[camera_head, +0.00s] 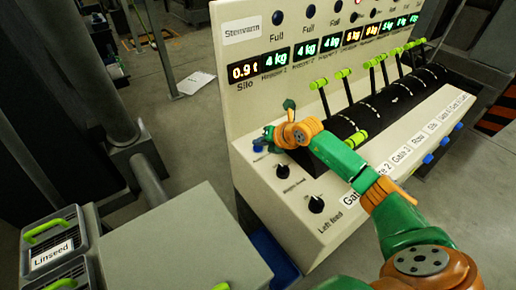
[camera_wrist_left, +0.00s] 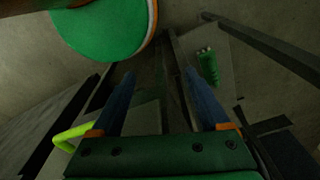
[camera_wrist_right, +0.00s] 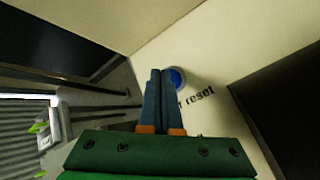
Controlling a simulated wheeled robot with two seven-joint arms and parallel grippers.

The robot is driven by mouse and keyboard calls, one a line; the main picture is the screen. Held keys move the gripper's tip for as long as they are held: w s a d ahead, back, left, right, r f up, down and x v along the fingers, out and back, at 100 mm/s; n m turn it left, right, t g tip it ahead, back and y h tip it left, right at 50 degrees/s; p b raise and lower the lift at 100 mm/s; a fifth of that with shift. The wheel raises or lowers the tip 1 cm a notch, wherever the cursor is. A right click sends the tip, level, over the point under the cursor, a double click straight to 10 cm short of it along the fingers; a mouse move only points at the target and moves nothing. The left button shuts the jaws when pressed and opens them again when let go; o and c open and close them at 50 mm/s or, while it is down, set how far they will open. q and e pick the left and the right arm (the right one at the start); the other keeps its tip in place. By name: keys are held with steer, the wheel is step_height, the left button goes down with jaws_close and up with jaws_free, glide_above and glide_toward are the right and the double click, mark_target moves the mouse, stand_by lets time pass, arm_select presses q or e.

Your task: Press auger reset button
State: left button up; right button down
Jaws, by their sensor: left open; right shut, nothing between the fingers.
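The auger reset button (camera_head: 258,147) is a small blue button at the left end of the cream console's sloped face. It also shows in the right wrist view (camera_wrist_right: 177,77), with a label reading "reset" beside it. My right gripper (camera_head: 267,134) is shut and empty, its blue fingers at the button. In the right wrist view its fingertips (camera_wrist_right: 160,71) overlap the button's left edge; I cannot tell whether they touch it. My left gripper (camera_wrist_left: 156,72) is open and empty, away from the console, above the floor and dark frame parts.
Two black knobs (camera_head: 315,204) stand below the button. Levers with green handles (camera_head: 361,138) and a black cylinder (camera_head: 385,105) lie to the right. The upright display panel (camera_head: 240,52) rises behind. A grey box (camera_head: 185,245) and a Linseed bin (camera_head: 50,245) stand at left.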

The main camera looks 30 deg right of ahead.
mark_target(260, 150)
steer(key=shift+f+b, duration=0.35)
steer(key=shift+f, duration=0.25)
stand_by(0.6)
steer(key=shift+r, duration=0.1)
steer(key=shift+r+p, duration=0.75)
steer(key=shift+r, duration=0.05)
step_height(260, 150, up, 5)
steer(key=p, duration=0.4)
steer(key=shift+r, duration=0.1)
stand_by(0.6)
